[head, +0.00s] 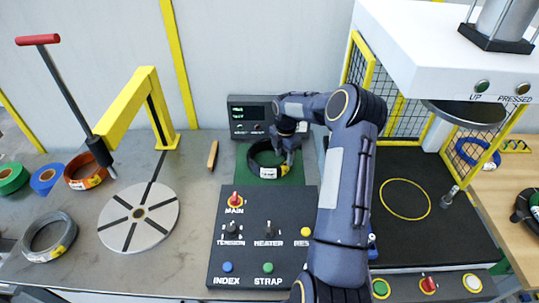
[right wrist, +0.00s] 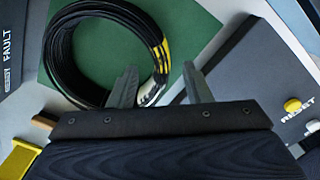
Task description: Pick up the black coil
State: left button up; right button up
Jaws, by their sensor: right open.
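The black coil (head: 254,162) lies on a green mat (head: 242,178) in front of the control box in the head view. It has a yellow and white label. My right gripper (head: 287,157) is over the coil's right side, pointing down. In the right wrist view the coil (right wrist: 57,50) shows as a wide ring at the upper left. The right gripper (right wrist: 160,88) is open there, and the labelled part of the ring appears between its two fingers. I cannot tell how far the fingertips reach down beside it. My left gripper is not in view.
A black panel (head: 225,258) with knobs and buttons stands in front of the mat. A dark display box (head: 250,108) stands behind it. A round turntable (head: 160,213), a yellow arm (head: 127,108) and several other coils are at the left. A caged press (head: 455,90) stands at the right.

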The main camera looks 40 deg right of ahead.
aim_at(283, 167)
notch_tip(283, 167, down, 7)
jog(key=shift+a+r, duration=0.15)
jog(key=shift+r, duration=0.05)
grip_shut()
dwell(0.3)
dwell(1.1)
jog(key=shift+w+r, duration=0.1)
jog(key=shift+r, duration=0.1)
